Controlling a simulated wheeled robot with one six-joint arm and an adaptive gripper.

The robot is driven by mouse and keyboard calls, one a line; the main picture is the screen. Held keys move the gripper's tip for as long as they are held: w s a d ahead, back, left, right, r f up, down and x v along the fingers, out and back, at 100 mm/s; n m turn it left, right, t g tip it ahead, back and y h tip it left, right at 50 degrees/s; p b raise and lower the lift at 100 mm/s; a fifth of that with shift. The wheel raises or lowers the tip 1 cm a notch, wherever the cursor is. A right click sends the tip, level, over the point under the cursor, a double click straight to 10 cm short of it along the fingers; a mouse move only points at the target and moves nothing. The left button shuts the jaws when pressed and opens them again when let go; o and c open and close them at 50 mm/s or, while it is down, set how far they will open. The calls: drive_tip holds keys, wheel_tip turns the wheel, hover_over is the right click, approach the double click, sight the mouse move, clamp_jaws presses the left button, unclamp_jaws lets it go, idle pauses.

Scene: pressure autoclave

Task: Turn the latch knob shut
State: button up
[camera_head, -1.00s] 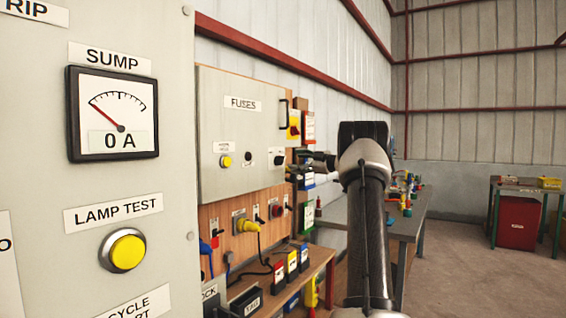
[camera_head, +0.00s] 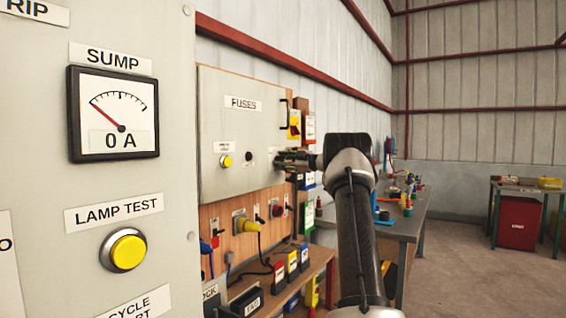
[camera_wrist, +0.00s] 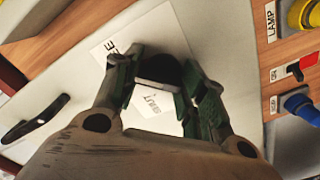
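The grey FUSES door (camera_head: 222,125) is closed flat against the wooden board in the head view. The latch knob, at the door's right side, is hidden there behind my gripper (camera_head: 280,157). In the wrist view, my gripper (camera_wrist: 162,78) has its two fingers on either side of the dark latch knob (camera_wrist: 157,70). The fingers stand apart with the knob between them; whether they press on it I cannot tell. A white label reading SHUT (camera_wrist: 157,107) is beside the knob, and another label (camera_wrist: 112,45) is partly covered by a finger.
A black door handle (camera_wrist: 36,118) stands out from the door. The yellow button (camera_head: 226,161) and a small black knob (camera_head: 249,157) are to the left of my gripper. Plugs and a wooden shelf (camera_head: 318,262) are below. A workbench (camera_head: 408,222) is at right.

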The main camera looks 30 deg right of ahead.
drive_tip(key=shift+c, duration=1.4)
drive_tip(key=n, duration=0.4)
drive_tip(key=shift+a+r+n, duration=0.1)
drive_tip(key=shift+n, duration=0.2)
drive_tip(key=n, duration=0.4)
drive_tip(key=shift+n, duration=0.3)
drive_tip(key=n, duration=0.4)
drive_tip(key=shift+a+n, duration=0.15)
drive_tip(key=shift+n, duration=0.15)
drive_tip(key=shift+f+n, duration=0.2)
drive_tip(key=shift+n, duration=1.9)
